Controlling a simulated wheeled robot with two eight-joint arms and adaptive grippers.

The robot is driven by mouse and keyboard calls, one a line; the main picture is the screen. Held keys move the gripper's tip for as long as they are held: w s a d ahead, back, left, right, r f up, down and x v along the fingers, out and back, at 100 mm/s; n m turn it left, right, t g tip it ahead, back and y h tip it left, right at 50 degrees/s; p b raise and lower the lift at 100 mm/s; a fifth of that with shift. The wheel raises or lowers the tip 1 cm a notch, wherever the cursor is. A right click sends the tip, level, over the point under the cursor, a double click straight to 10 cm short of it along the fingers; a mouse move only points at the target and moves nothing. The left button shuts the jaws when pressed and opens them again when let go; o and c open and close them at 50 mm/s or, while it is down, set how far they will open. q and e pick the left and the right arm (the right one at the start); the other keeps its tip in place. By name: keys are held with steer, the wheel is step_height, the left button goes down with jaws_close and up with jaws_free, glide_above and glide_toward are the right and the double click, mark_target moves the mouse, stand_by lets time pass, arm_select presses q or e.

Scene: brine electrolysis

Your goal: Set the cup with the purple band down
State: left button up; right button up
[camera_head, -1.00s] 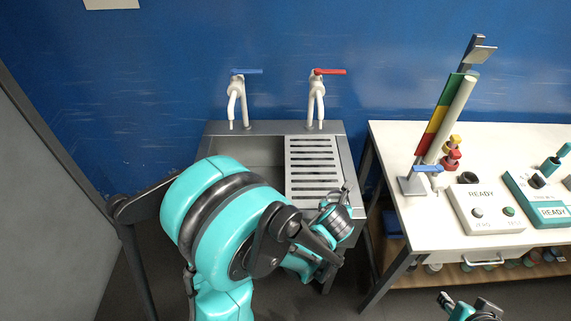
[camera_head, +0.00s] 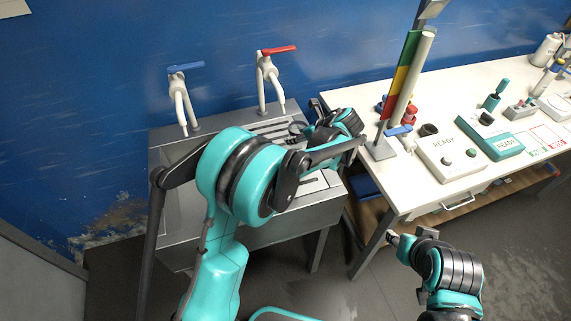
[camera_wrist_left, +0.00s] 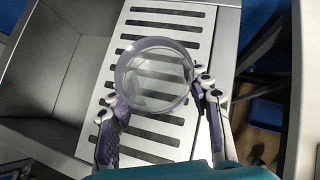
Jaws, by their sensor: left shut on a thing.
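The cup with the purple band (camera_wrist_left: 154,76) is a clear round vessel with a purplish ring, seen from above in the left wrist view. My left gripper (camera_wrist_left: 160,92) is shut on it, with one finger on each side. In the head view my left gripper (camera_head: 299,130) is over the sink's slotted drainboard (camera_head: 272,125), and the cup is too small or hidden to make out. The drainboard slots (camera_wrist_left: 140,150) lie below the cup; I cannot tell whether they touch. My right gripper (camera_head: 394,240) is low at the right, its jaws unclear.
The sink basin (camera_wrist_left: 50,75) is left of the drainboard. Taps with a blue handle (camera_head: 186,68) and a red handle (camera_head: 279,50) stand behind. A white bench (camera_head: 400,195) with READY boxes (camera_head: 449,155) and a coloured column (camera_head: 402,85) is at the right.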

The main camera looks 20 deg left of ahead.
arm_select(q)
steer(key=s+a+f, duration=0.1)
steer(key=s+f+b, duration=0.1)
steer(key=s, duration=0.1)
steer(key=s+a+f, duration=0.1)
steer(key=s, duration=0.1)
steer(key=shift+a+f+b, duration=0.3)
steer(key=shift+a+f, duration=0.05)
steer(key=shift+f, duration=0.05)
step_height(320, 180, down, 4)
steer(key=shift+r+b, duration=0.1)
steer(key=shift+b, duration=0.8)
steer(key=shift+r, duration=0.1)
steer(key=o, duration=1.4)
